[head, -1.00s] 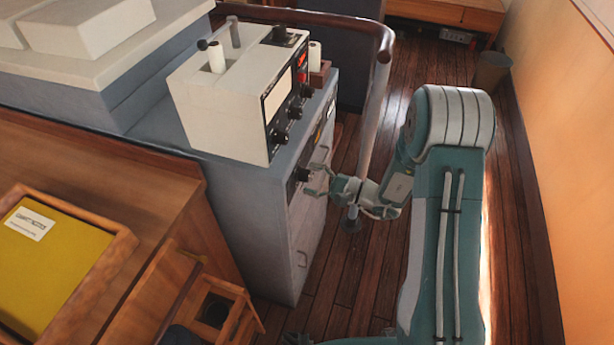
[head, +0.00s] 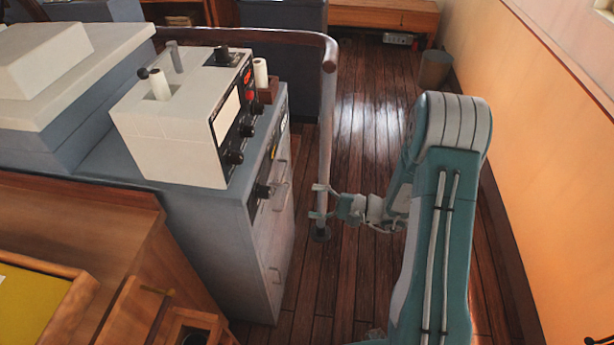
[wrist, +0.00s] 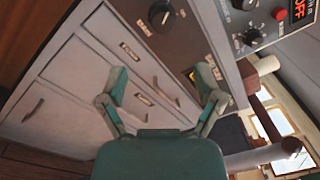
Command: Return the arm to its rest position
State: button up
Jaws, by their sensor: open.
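My gripper (head: 320,201) is open and empty in the head view. It is in front of the grey cabinet (head: 214,235), just off its drawer side, close to the metal rail post. My green and grey arm reaches down and left to it over the wooden floor. In the wrist view my gripper (wrist: 161,96) shows its two fingers spread apart. The cabinet's drawer fronts (wrist: 72,95) and a black knob (wrist: 162,15) lie beyond the fingers. Nothing is between the fingertips.
A white control box (head: 172,125) with knobs stands on the cabinet. A brown handrail (head: 240,36) with its post (head: 326,130) is behind my gripper. An orange wall (head: 540,140) bounds the right. A bin (head: 434,68) stands far back. The plank floor (head: 375,110) between is clear.

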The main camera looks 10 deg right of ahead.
jog(key=s+a+r+n+g+h, duration=0.5)
jog(key=s+r+n+g+h, duration=0.25)
jog(key=s+r, duration=0.4)
jog(key=s+d+r+n+t+h, duration=0.3)
jog(key=s+d+r+t+h, duration=0.3)
jog(key=s+d+r+h, duration=0.2)
jog(key=shift+s+r+h, duration=0.75)
jog(key=shift+r+h, duration=0.1)
jog(key=shift+t, duration=0.25)
jog(key=shift+c, duration=0.4)
